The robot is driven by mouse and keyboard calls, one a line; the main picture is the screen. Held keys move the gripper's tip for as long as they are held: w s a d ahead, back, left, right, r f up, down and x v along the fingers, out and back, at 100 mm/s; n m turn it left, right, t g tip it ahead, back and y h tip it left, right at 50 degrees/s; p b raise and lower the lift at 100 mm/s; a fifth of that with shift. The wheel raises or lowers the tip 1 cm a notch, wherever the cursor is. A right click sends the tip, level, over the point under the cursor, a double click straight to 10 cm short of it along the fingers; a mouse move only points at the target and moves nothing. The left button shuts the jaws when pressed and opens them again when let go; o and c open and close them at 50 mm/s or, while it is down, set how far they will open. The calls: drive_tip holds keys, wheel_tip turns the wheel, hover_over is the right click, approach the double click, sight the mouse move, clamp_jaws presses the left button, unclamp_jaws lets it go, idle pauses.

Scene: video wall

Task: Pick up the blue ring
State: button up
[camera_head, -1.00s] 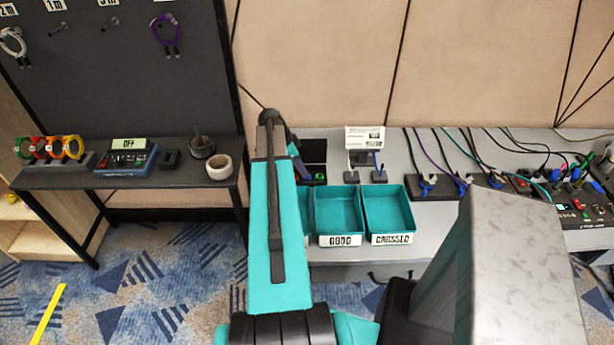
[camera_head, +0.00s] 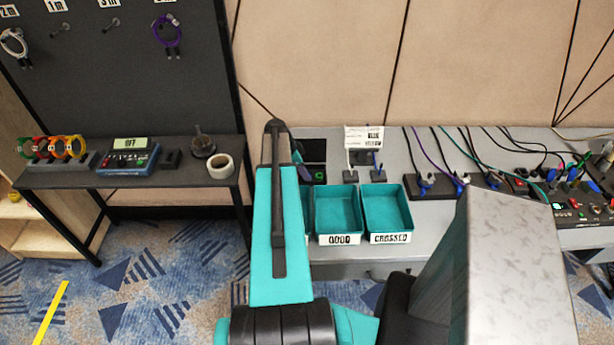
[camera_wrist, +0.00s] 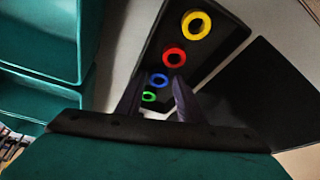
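The blue ring (camera_wrist: 159,80) lies in a black tray (camera_wrist: 215,55) in the wrist view, in a row between the red ring (camera_wrist: 174,57) and the green ring (camera_wrist: 149,97). A yellow ring (camera_wrist: 196,25) is at the far end. My gripper (camera_wrist: 159,86) is open, its two dark fingers apart, with the blue ring showing near the gap between their tips. I see nothing held, and cannot tell the height above the ring. In the head view, my arm hides the gripper and most of the tray (camera_head: 315,149); the blue ring does not show there.
Teal bins, marked GOOD (camera_head: 338,208) and CROSSED (camera_head: 388,208), stand right of my arm on the grey bench. A small stand with a white label (camera_head: 363,138) is behind them. Cables and devices (camera_head: 580,205) fill the bench's right. A shelf (camera_head: 200,180) stands left.

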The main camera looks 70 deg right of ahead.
drive_tip(key=c, duration=0.8)
drive_tip(key=shift+r, duration=0.15)
drive_tip(key=shift+r+b, duration=1.7)
drive_tip(key=shift+r, duration=3.15)
